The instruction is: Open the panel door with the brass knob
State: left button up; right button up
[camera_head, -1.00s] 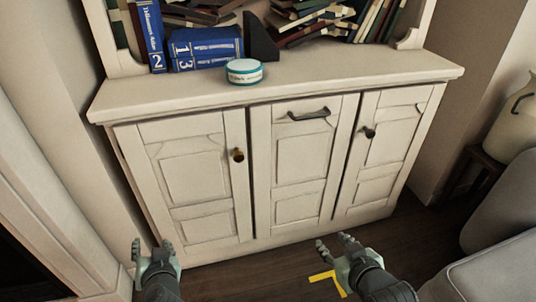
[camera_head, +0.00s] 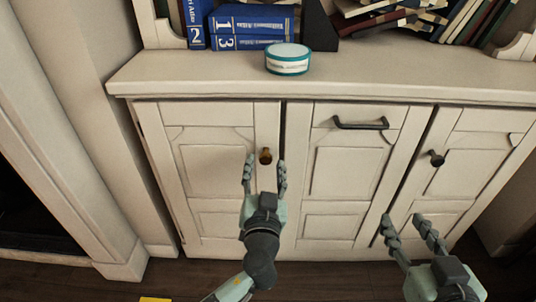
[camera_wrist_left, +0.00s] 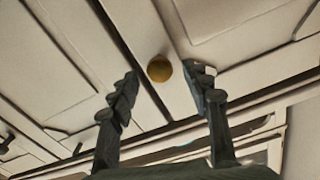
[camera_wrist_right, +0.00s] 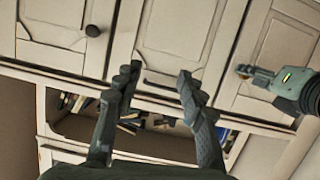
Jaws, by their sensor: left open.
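The brass knob (camera_head: 265,156) is on the right side of the left panel door (camera_head: 211,165) of a cream cabinet. The door looks shut. My left gripper (camera_head: 264,172) is open in front of this door, its fingertips just below the knob and to either side of it in the head view. In the left wrist view the brass knob (camera_wrist_left: 159,68) shows between and slightly beyond the open fingers (camera_wrist_left: 162,88). Contact with the knob is not seen. My right gripper (camera_head: 408,225) is open and empty, low in front of the right part of the cabinet.
The middle panel has a dark bar handle (camera_head: 361,123). The right door has a dark knob (camera_head: 437,158). A round white and teal tin (camera_head: 287,59) and blue books (camera_head: 250,26) stand on the cabinet top. A wall moulding (camera_head: 75,150) stands to the left.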

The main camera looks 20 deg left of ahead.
aim_at(266, 161)
pick_arm(q)
jog(key=shift+x, duration=1.8)
pick_arm(e)
jog(key=shift+s+d+f+g+h, duration=0.25)
jog(key=shift+d+f+g+h, duration=0.2)
jog(key=shift+d+f, duration=0.45)
jog(key=shift+a+f, duration=0.1)
jog(key=shift+a, duration=0.05)
pick_arm(q)
grip_shut()
